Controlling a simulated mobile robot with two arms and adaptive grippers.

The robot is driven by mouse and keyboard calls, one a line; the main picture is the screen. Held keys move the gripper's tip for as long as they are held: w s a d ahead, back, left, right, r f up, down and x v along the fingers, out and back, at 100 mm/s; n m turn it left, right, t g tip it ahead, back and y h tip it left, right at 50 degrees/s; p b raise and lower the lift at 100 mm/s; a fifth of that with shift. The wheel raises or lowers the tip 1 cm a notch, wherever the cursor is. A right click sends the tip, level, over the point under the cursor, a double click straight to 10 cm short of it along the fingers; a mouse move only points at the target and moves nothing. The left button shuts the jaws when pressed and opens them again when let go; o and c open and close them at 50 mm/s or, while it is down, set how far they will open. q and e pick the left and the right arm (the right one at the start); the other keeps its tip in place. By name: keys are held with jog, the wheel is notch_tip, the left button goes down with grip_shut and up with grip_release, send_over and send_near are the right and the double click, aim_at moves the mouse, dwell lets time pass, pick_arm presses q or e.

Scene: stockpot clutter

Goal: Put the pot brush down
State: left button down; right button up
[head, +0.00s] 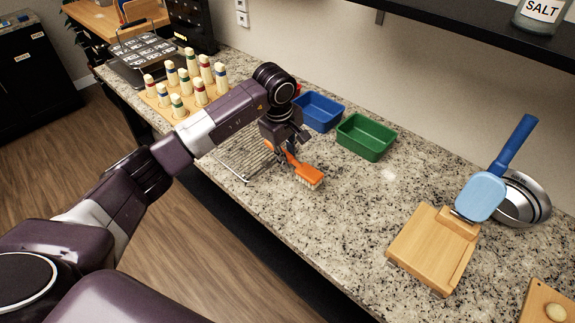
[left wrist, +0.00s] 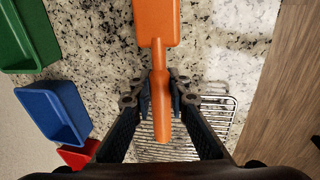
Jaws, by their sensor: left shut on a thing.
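The pot brush (head: 309,176) is orange with pale bristles under its head. My left gripper (head: 289,147) is shut on its handle. In the left wrist view the handle (left wrist: 160,62) runs between the two fingertips (left wrist: 160,98), and the brush head (left wrist: 155,22) points away from the gripper. The brush is over the granite counter, beside a wire rack (head: 240,160); the handle end overlaps the rack in the wrist view (left wrist: 215,118). I cannot tell whether the brush touches the counter. My right gripper is not in view.
Blue (head: 318,111) and green (head: 366,137) bins stand behind the brush. A wooden board with several pegs (head: 158,101) is at left. Counter between is clear.

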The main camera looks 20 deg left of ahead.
aim_at(289, 175)
pick_arm(q)
jog(key=x, duration=0.2)
jog(key=p+x, duration=0.1)
jog(key=x, duration=0.1)
jog(key=shift+s+f, duration=0.1)
jog(key=shift+s, duration=0.3)
jog(key=shift+a, duration=0.1)
jog(key=shift+f, duration=0.2)
jog(key=c, duration=1.8)
grip_release()
jog(key=shift+c, duration=0.2)
jog(key=shift+r, duration=0.15)
jog(key=shift+r, duration=0.25)
jog(key=b+v, duration=0.2)
jog(key=v, duration=0.9)
jog(key=shift+r, duration=0.3)
